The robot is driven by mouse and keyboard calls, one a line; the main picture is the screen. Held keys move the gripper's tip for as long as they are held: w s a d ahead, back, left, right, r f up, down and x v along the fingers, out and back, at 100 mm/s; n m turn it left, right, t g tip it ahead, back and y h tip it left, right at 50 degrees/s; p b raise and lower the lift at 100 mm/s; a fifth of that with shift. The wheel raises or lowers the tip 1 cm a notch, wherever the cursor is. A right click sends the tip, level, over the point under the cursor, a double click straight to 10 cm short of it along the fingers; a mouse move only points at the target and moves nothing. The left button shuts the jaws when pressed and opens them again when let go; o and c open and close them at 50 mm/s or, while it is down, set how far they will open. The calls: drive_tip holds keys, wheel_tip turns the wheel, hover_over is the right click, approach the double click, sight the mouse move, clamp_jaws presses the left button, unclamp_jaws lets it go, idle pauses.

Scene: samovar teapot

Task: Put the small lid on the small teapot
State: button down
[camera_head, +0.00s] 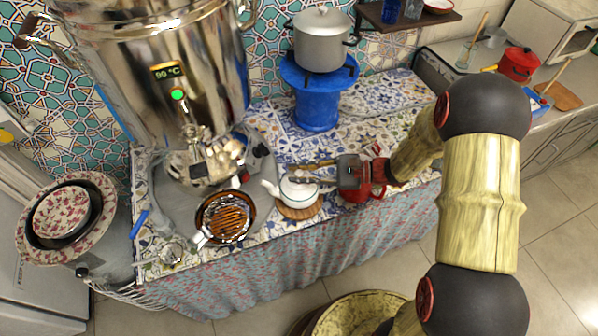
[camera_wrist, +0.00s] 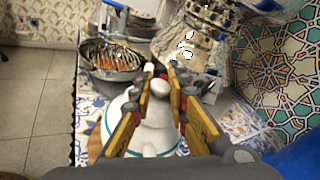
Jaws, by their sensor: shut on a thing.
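The small white teapot (camera_head: 298,194) stands on a round wooden board near the front edge of the counter, its spout to the left. It also shows in the wrist view (camera_wrist: 117,112), with a teal line around it. My gripper (camera_head: 293,173) is right over the teapot, reaching in from the right. In the wrist view its fingers (camera_wrist: 160,78) are shut on the small lid (camera_wrist: 157,110), a pale dome with a rounded knob. The lid is over the teapot's top. I cannot tell whether it rests on the rim or hangs just above it.
A large shiny samovar (camera_head: 150,80) stands at the back left. A pan with an orange-brown grill (camera_head: 225,217) is left of the teapot. A blue burner (camera_head: 316,100) holding a grey pot (camera_head: 321,40) stands behind.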

drive_tip(key=c, duration=1.6)
unclamp_jaws()
drive_tip(key=shift+c, duration=0.2)
drive_tip(key=shift+o, duration=0.4)
drive_tip(key=shift+f, duration=0.1)
drive_tip(key=o, duration=0.4)
drive_tip(key=shift+r+p, duration=2.85)
drive_tip(key=shift+r, duration=0.75)
